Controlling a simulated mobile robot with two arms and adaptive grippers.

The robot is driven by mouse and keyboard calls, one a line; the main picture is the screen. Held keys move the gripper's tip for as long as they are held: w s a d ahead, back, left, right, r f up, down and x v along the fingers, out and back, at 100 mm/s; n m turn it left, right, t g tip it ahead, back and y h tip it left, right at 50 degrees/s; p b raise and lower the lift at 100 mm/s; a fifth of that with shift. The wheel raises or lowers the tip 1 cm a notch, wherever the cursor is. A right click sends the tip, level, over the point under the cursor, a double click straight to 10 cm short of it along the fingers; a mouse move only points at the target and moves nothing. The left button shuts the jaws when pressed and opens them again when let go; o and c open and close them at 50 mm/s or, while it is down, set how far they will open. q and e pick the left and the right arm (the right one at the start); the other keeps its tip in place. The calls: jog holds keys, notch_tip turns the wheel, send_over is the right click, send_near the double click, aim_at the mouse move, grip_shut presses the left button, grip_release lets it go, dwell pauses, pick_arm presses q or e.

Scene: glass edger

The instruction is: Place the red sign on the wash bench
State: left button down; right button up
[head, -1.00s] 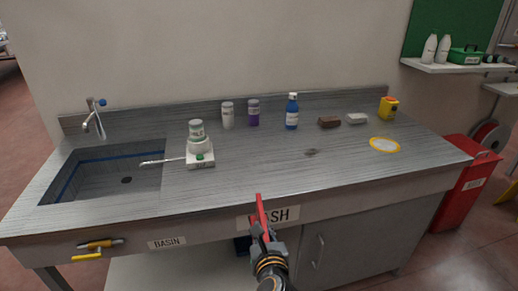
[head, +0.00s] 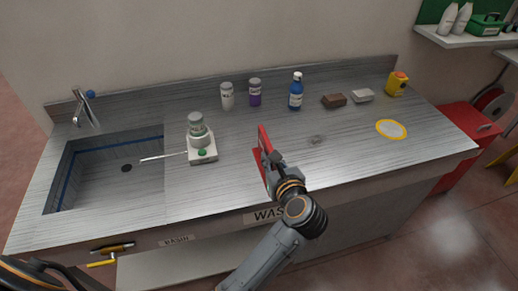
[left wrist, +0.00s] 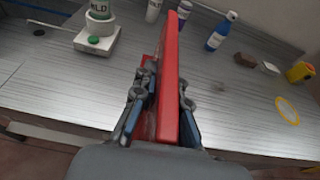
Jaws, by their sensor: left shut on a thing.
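The red sign (head: 264,141) is a thin red piece seen nearly edge-on in the head view. My left gripper (head: 270,165) is shut on it. In the left wrist view the sign (left wrist: 170,75) stands up between the two fingers of the left gripper (left wrist: 160,110). The wash bench (head: 235,185) is a grey metal worktop, and the sign is over its front middle part. I cannot tell whether the sign's lower edge touches the top. Part of a dark arm shows at the lower left of the head view, but no right gripper fingers are visible.
A scale with a jar (head: 200,145) stands left of the sign, beside the sink basin (head: 110,175). A white bottle (head: 227,97), purple bottle (head: 255,92), blue bottle (head: 296,92), brown block (head: 334,101) and yellow ring (head: 391,129) lie farther back or right. Bare worktop surrounds the sign.

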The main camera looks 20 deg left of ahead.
pick_arm(q)
jog(key=b+x, duration=0.1)
jog(key=x, duration=0.1)
jog(key=d+b+x, duration=0.1)
jog(key=x, duration=0.2)
jog(key=b+x, duration=0.2)
jog(key=shift+w+f, duration=0.5)
jog(key=shift+w, duration=0.15)
jog(key=w+a+f+b, duration=0.1)
jog(key=w+f+b, duration=0.1)
jog(key=f, duration=0.1)
jog(key=w+f+b, duration=0.1)
jog(key=f+b, duration=0.2)
jog(key=w+a+f+b, duration=0.1)
jog(key=w+f+b, duration=0.1)
jog(key=f+b, duration=0.1)
jog(key=shift+w+a, duration=0.3)
jog(key=shift+w, duration=0.05)
jog(key=shift+f, duration=0.2)
jog(key=c, duration=1.4)
grip_release()
